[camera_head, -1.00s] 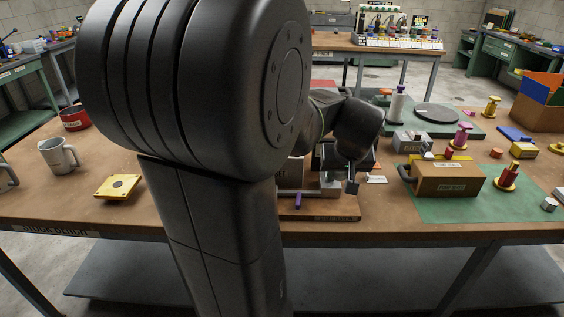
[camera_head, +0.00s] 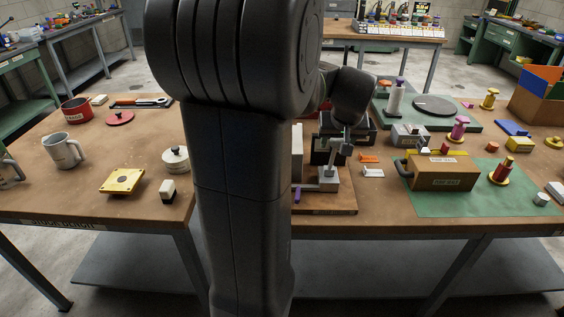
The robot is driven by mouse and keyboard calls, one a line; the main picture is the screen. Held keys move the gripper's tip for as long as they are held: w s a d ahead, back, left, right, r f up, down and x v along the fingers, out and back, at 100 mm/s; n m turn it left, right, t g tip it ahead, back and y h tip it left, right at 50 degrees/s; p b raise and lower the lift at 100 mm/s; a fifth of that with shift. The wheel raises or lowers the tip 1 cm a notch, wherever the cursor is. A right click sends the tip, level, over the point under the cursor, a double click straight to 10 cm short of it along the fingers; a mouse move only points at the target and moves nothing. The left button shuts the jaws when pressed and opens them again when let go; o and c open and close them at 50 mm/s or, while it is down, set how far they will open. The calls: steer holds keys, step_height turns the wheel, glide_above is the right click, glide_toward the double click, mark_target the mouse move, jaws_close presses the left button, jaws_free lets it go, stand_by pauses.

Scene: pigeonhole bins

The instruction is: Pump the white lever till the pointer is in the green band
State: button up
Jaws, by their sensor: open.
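A device on a brown wooden base (camera_head: 330,205) stands at the table's front edge, right of my arm. It has a pale upright panel (camera_head: 297,142), a grey block (camera_head: 328,180) and a low horizontal bar with a purple piece (camera_head: 297,194) at its left end. I cannot make out which part is the white lever. The pointer and green band do not show; my arm hides part of the device. My gripper (camera_head: 341,148) is open, just above the grey block. It is small in view, and I cannot tell whether it touches anything.
Right of the device are orange and white pieces (camera_head: 371,172) and a brown box (camera_head: 443,175) on a green mat (camera_head: 470,208). A dark tray (camera_head: 355,132) lies behind.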

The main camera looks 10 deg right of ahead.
steer(key=p+v, duration=0.3)
steer(key=v, duration=0.3)
steer(key=shift+f, duration=0.1)
steer(key=v, duration=1.4)
steer(key=shift+f, duration=0.1)
steer(key=b+x, duration=0.1)
steer(key=x, duration=1.4)
steer(key=shift+f, duration=0.15)
steer(key=shift+b+x, duration=0.3)
steer(key=shift+x, duration=0.45)
